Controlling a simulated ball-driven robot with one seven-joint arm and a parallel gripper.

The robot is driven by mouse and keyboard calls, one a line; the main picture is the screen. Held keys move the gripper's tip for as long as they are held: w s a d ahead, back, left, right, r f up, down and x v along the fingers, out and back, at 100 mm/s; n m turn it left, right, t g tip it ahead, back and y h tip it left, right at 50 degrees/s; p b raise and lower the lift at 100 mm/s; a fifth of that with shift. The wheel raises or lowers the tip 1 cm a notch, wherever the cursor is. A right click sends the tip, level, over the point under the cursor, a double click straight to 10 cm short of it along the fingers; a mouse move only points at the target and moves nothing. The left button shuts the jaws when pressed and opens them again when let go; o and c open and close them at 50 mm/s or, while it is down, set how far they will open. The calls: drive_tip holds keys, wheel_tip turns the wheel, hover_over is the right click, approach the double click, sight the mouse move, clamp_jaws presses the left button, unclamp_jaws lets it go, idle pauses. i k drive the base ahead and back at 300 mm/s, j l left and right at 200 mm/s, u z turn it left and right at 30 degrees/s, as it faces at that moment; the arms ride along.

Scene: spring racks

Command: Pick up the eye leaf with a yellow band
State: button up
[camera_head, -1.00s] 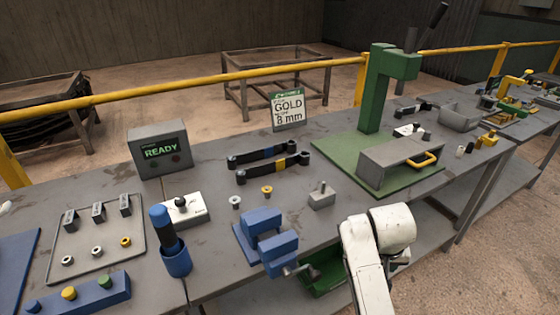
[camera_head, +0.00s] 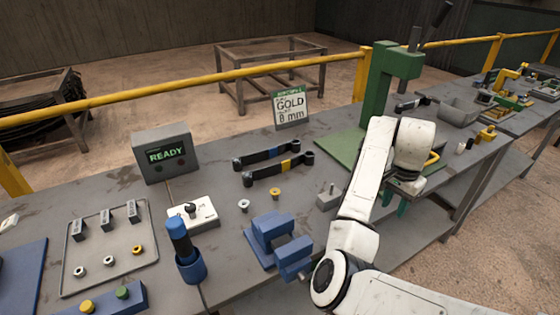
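The eye leaf with a yellow band (camera_head: 265,173) is a dark bar with rounded eye ends, lying on the grey bench left of centre. A similar dark leaf with a blue band (camera_head: 255,158) lies just behind it, roughly parallel. My gripper (camera_head: 396,203) hangs from my white arm at the right, in front of the green press. Its two green fingers look apart, with nothing visible between them. It is well to the right of both leaves and not touching them.
A sign reading GOLD 8 mm (camera_head: 291,107) stands behind the leaves. A blue vise (camera_head: 278,240), two small bushings (camera_head: 275,193) and a grey block (camera_head: 328,196) are in front. The green press (camera_head: 378,100) stands to the right. A READY box (camera_head: 163,154) is left.

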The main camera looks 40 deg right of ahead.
sight(307, 158)
drive_tip(key=i, duration=1.35)
